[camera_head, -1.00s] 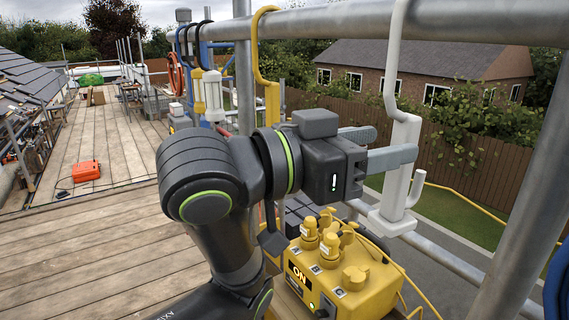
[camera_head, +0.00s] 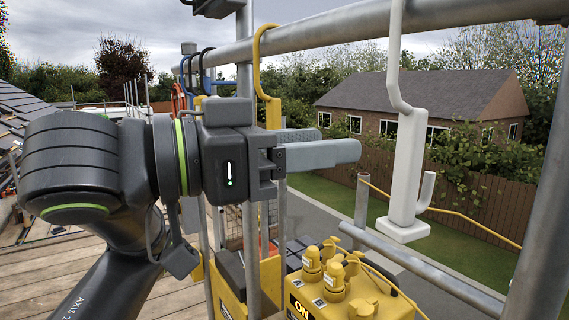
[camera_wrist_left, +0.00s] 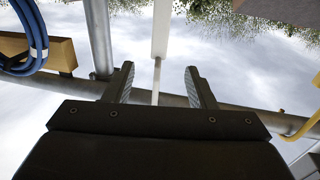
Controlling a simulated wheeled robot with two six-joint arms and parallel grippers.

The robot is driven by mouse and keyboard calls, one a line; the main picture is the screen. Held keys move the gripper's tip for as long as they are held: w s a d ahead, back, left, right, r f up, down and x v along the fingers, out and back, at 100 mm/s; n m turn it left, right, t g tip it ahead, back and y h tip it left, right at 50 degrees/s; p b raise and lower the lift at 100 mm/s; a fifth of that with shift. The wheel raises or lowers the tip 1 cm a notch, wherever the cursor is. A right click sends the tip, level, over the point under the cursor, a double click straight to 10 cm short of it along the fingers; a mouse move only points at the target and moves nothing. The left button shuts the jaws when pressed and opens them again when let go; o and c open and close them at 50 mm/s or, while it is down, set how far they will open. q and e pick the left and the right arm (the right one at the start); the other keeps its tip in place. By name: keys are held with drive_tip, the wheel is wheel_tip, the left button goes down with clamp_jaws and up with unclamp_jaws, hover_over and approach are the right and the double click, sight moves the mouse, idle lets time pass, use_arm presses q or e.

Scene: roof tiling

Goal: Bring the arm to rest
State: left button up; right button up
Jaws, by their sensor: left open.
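My left gripper (camera_head: 335,148) is in the middle of the head view, its grey fingers pointing right. It is open, with nothing seen between its fingers. A white hook-shaped hanger (camera_head: 408,170) hangs from the rail to the right of the fingertips, with a gap between them in the picture. In the left wrist view the two fingers (camera_wrist_left: 158,80) stand apart, and a pale upright bar (camera_wrist_left: 161,28) shows between and beyond them. I cannot tell its distance. My right gripper is not in view.
A scaffold rail (camera_head: 340,28) crosses above the gripper. A yellow hook (camera_head: 262,70) hangs behind my wrist. A yellow control box (camera_head: 350,300) with knobs stands below. A scaffold post (camera_head: 540,200) is at the right. Blue coils (camera_wrist_left: 30,45) show in the wrist view.

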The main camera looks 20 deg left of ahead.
use_arm(q)
drive_tip(key=shift+b+v, duration=0.5)
drive_tip(key=shift+v, duration=0.85)
